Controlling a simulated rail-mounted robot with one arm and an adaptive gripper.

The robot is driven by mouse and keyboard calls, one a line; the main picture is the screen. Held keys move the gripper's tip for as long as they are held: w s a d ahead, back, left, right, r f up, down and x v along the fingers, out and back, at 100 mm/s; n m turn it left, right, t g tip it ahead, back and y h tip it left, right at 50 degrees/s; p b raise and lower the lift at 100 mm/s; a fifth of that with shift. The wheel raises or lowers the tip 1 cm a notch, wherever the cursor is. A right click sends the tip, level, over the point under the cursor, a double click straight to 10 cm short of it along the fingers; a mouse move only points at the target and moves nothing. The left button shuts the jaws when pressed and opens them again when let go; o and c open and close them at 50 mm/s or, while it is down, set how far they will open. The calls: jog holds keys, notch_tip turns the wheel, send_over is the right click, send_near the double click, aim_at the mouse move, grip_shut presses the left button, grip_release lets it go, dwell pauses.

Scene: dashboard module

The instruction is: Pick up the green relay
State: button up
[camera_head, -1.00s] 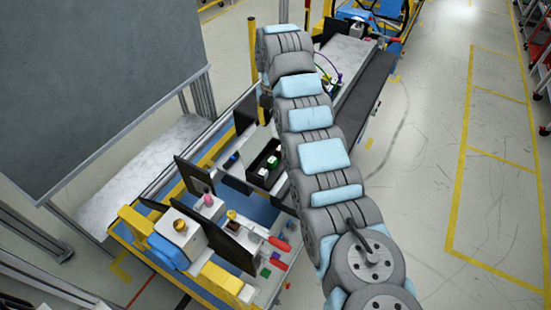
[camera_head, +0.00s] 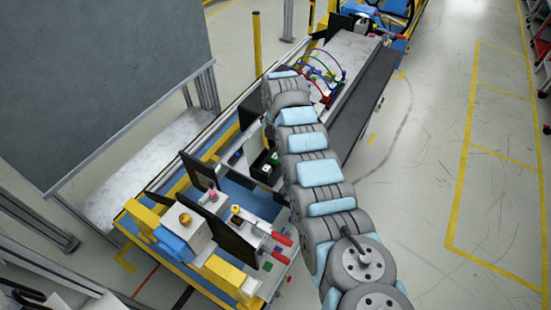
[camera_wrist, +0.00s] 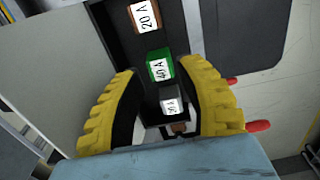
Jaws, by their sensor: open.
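The green relay (camera_wrist: 160,66), with a white "40 A" label, sits in a black tray (camera_wrist: 112,40) in the wrist view. My gripper is hidden by my arm in the head view.
A brown relay (camera_wrist: 146,16) labelled "20 A" is above the green one in the wrist view. A grey relay (camera_wrist: 169,104) lies below it, between the fingers. Red-handled parts (camera_head: 282,239) stand near the tray. Coloured cables (camera_head: 322,72) lie farther back.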

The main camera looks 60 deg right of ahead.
aim_at(275, 156)
jog(key=f, duration=0.1)
jog(key=a+f, duration=0.1)
jog(key=f, duration=0.1)
jog(key=shift+w+f+p, duration=0.1)
jog(key=shift+f+p, duration=0.2)
jog(key=shift+p, duration=0.05)
jog(key=shift+d+f, duration=0.1)
jog(key=shift+f, duration=0.55)
grip_shut()
